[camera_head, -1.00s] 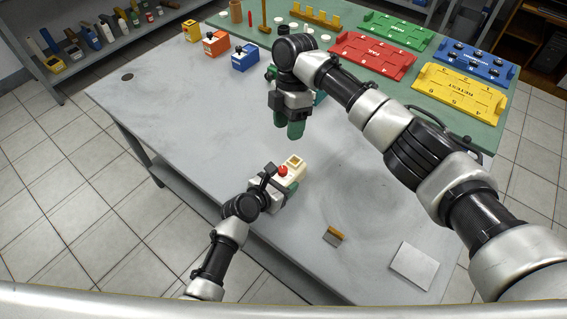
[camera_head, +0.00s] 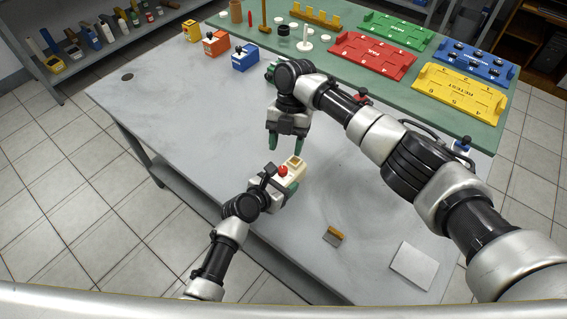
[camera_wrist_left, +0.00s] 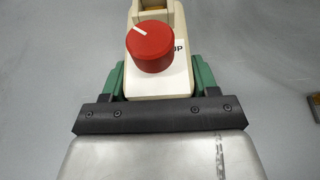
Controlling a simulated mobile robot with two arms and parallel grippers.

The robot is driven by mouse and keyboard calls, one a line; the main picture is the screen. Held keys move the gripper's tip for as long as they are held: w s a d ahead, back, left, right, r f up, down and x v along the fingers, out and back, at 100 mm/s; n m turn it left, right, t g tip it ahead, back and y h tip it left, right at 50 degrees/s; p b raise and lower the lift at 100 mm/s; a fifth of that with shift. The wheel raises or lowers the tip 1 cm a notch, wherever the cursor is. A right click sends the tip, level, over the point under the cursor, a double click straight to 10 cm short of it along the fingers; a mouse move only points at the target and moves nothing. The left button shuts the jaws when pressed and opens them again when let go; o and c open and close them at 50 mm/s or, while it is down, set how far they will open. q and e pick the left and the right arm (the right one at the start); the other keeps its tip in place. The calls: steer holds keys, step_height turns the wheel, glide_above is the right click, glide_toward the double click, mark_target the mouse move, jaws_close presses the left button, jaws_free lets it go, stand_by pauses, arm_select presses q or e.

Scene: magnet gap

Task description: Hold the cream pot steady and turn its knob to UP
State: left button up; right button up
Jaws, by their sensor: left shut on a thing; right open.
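The cream pot (camera_head: 297,162) is a small cream block with a square opening at one end, held just above or on the grey table; I cannot tell which. Its red knob (camera_head: 283,170) is on top. In the left wrist view the knob (camera_wrist_left: 151,50) has a white line pointing to the upper left. The letters UP (camera_wrist_left: 178,46) are printed right of the knob and partly hidden by it. My left gripper (camera_wrist_left: 160,82) is shut on the pot, with green fingers on both sides. My right gripper (camera_head: 286,148) is open and empty, just above and beyond the pot.
The grey table (camera_head: 190,120) is mostly clear. A small brown-and-grey block (camera_head: 333,236) and a pale plate (camera_head: 412,265) lie at the front right. Blue (camera_head: 245,58) and orange (camera_head: 215,43) boxes stand at the back left. Coloured trays, including a red one (camera_head: 372,56), sit on the green strip.

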mark_target(284, 169)
steer(key=x, duration=0.6)
steer(key=shift+c, duration=0.3)
steer(key=c, duration=0.9)
steer(key=shift+m, duration=0.3)
steer(key=m+y, duration=0.1)
steer(key=m, duration=0.2)
steer(key=m+t+y, duration=0.1)
steer(key=m, duration=0.2)
steer(key=shift+s+d, duration=0.15)
steer(key=shift+d, duration=0.05)
steer(key=m+t, duration=0.1)
steer(key=m, duration=0.2)
steer(key=m+t+y, duration=0.1)
steer(key=m, duration=0.3)
steer(key=shift+s+t, duration=0.1)
steer(key=shift+t, duration=0.3)
